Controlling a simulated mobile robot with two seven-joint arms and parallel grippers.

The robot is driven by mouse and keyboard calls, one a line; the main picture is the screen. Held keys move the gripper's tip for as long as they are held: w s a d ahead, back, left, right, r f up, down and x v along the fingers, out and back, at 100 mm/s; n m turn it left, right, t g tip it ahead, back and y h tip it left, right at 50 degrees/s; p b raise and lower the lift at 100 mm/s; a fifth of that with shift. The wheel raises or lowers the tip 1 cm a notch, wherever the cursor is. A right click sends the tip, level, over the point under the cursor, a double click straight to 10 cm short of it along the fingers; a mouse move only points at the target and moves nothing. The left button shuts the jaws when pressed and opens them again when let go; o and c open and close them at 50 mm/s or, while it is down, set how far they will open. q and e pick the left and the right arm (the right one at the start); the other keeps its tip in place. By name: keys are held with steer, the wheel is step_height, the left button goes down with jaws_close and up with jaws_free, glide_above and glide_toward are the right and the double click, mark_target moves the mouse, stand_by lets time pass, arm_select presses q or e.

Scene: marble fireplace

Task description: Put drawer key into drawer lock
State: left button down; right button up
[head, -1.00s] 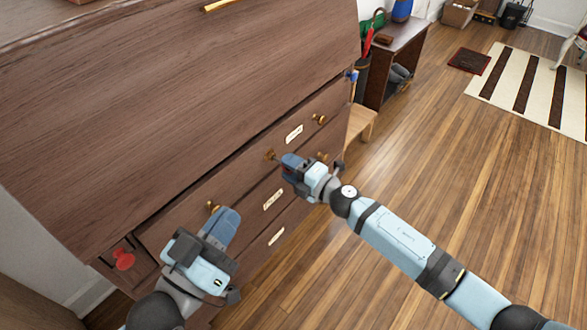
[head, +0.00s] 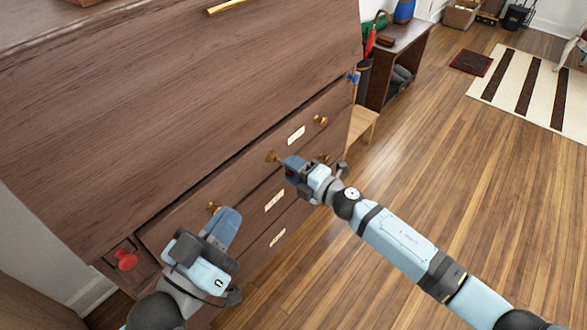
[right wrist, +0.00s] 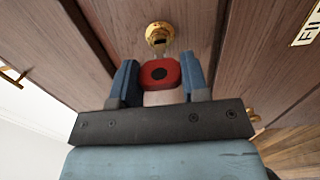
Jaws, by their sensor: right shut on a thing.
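The dark wooden drawer cabinet (head: 180,110) fills the left of the head view. The brass drawer lock (right wrist: 159,36) is at the top middle of the right wrist view; it also shows in the head view (head: 271,156). My right gripper (head: 287,162) is shut on the drawer key (right wrist: 160,74), which has a red head with a dark round spot. The key's shaft points at the keyhole and its tip is at or very near the opening; I cannot tell how deep it is. My left gripper (head: 228,222) is by a brass knob (head: 213,207), its finger gap unclear.
Drawer fronts carry pale labels (head: 296,135) and brass knobs (head: 321,120). A red knob-like thing (head: 126,260) is at the cabinet's lower left. A small wooden stool (head: 362,122) and a side table (head: 400,45) stand beyond the cabinet. The wooden floor (head: 470,170) at right is clear.

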steer(key=shift+p+x, duration=0.3)
steer(key=shift+x, duration=0.65)
stand_by(1.6)
stand_by(0.4)
